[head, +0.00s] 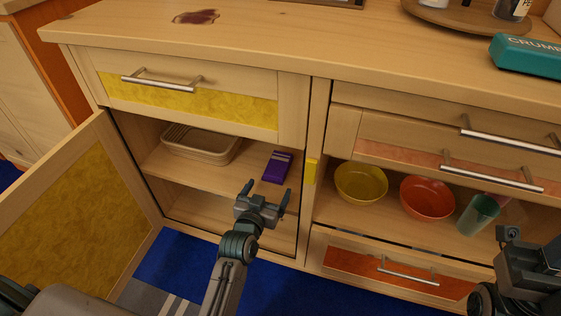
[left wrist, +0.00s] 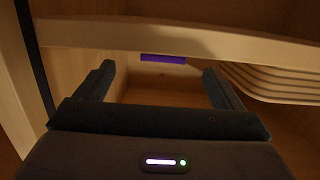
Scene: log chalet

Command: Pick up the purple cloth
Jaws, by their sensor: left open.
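The purple cloth (head: 277,167) is folded, with a pale band near its far end. It lies on the upper shelf (head: 215,176) of the open left cabinet, right of the basket. My left gripper (head: 266,192) is open and empty in front of the cabinet opening, just short of the cloth. In the left wrist view, a narrow purple strip of the cloth (left wrist: 163,58) shows beyond the shelf edge, between the open fingers (left wrist: 158,70); the rest is hidden. My right gripper (head: 515,240) is at the lower right, away from the cloth; its jaws are unclear.
A woven basket (head: 200,146) sits on the same shelf. The open door (head: 70,220) with a yellow panel stands at the left. A yellow bowl (head: 361,183), a red bowl (head: 427,197) and a green cup (head: 478,215) are in the right compartment. A yellow drawer (head: 190,97) is above.

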